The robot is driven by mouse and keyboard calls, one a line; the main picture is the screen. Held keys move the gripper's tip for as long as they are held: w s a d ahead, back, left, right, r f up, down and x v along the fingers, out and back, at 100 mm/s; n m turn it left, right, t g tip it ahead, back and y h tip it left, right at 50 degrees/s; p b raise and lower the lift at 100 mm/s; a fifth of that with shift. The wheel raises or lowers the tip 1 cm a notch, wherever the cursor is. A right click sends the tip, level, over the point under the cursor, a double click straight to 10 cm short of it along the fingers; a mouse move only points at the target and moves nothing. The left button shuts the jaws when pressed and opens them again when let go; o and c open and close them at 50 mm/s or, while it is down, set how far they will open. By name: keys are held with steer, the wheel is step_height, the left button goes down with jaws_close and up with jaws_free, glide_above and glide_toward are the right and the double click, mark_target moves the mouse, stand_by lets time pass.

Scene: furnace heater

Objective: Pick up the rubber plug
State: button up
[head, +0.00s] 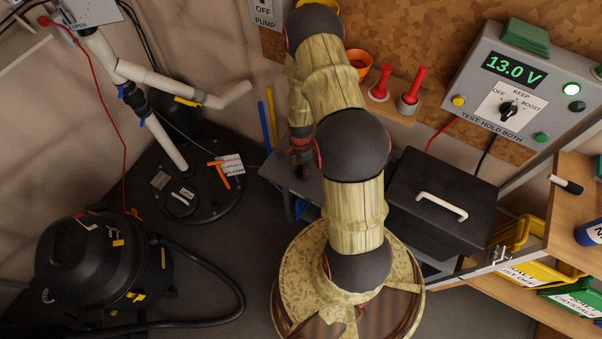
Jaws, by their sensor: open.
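I cannot pick out the rubber plug for certain in the head view. My gripper (301,160) is small and dark, partly hidden beside my arm. It is open and hangs over the left part of a low grey stand (272,172). I see nothing between its fingers, but the fingertips are hard to make out. My arm hides part of the stand and whatever lies behind it.
A black lidded box (420,215) with a white handle stands right of my arm. Two red-handled items (380,86) stand on a wooden shelf near an orange cup (359,64). A black vacuum (90,265), its hose and a round pit cover (190,190) occupy the left floor.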

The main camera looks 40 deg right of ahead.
mark_target(301, 171)
step_height(301, 171, down, 4)
steer(key=shift+s+r+b, duration=0.15)
steer(key=shift+b, duration=0.4)
steer(key=shift+c, duration=1.4)
steer(key=c, duration=0.7)
steer(key=shift+r, duration=0.1)
steer(key=shift+c, duration=0.2)
